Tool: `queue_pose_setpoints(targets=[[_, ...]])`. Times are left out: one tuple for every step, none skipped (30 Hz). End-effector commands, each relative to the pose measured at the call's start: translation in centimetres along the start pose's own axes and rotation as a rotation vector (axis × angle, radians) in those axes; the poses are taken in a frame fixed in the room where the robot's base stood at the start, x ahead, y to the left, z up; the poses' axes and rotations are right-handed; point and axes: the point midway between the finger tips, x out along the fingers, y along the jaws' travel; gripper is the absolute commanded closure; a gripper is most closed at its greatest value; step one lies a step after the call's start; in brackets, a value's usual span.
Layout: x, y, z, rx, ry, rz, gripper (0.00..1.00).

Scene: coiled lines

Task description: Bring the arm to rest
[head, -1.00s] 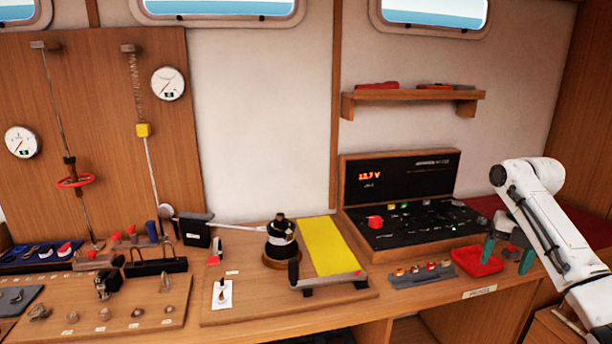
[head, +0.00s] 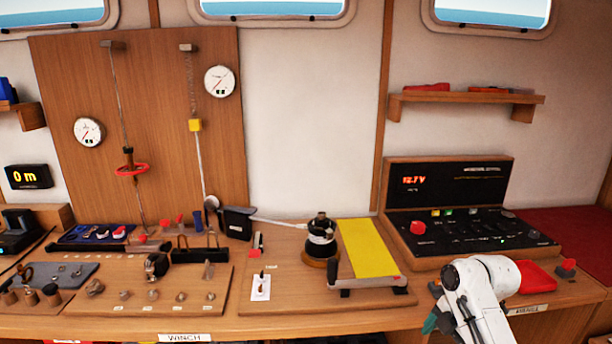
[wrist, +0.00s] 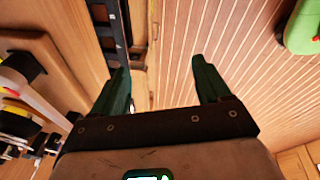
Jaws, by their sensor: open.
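My white arm (head: 476,292) is at the lower right in the head view, bent and in front of the bench's right part. Part of my gripper (head: 432,322) shows there as a green finger low at the bench's front edge. In the wrist view my gripper (wrist: 160,78) has its two green fingers well apart, with nothing held between them. Much of the gripper is hidden by the arm in the head view.
A red tray (head: 537,277) lies just right of the arm. The control panel (head: 462,215) stands behind it. The winch (head: 321,238) and yellow strip (head: 368,248) are left. The wrist view shows slatted planking (wrist: 235,60) and a green object (wrist: 303,28).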

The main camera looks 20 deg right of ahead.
Motion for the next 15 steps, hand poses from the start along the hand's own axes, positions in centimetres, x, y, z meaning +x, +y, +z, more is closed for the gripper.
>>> queue_pose_setpoints(targets=[[2.1, -1.0, -2.6, 0.072, 0.020, 0.001, 0.24], [3.0, -1.6, -3.9, 0.125, 0.027, 0.003, 0.24], [4.2, -2.5, -5.4, 0.197, 0.033, 0.005, 0.24], [5.0, -3.2, -6.5, 0.253, 0.038, 0.006, 0.24], [5.8, -4.0, -7.6, 0.307, 0.042, 0.005, 0.24], [6.7, -5.2, -8.9, 0.383, 0.044, 0.003, 0.24], [7.4, -6.2, -9.9, 0.439, 0.046, 0.000, 0.24], [8.0, -7.2, -10.8, 0.496, 0.046, -0.002, 0.24], [8.8, -8.7, -11.9, 0.573, 0.044, -0.005, 0.24], [9.3, -9.8, -12.6, 0.630, 0.041, -0.008, 0.24], [9.7, -11.0, -13.3, 0.690, 0.035, -0.011, 0.24], [10.2, -12.6, -14.1, 0.765, 0.027, -0.016, 0.24], [10.5, -13.9, -14.6, 0.824, 0.019, -0.018, 0.24], [10.8, -15.2, -15.1, 0.882, 0.010, -0.019, 0.24], [11.0, -16.9, -15.6, 0.958, -0.005, -0.020, 0.24]])
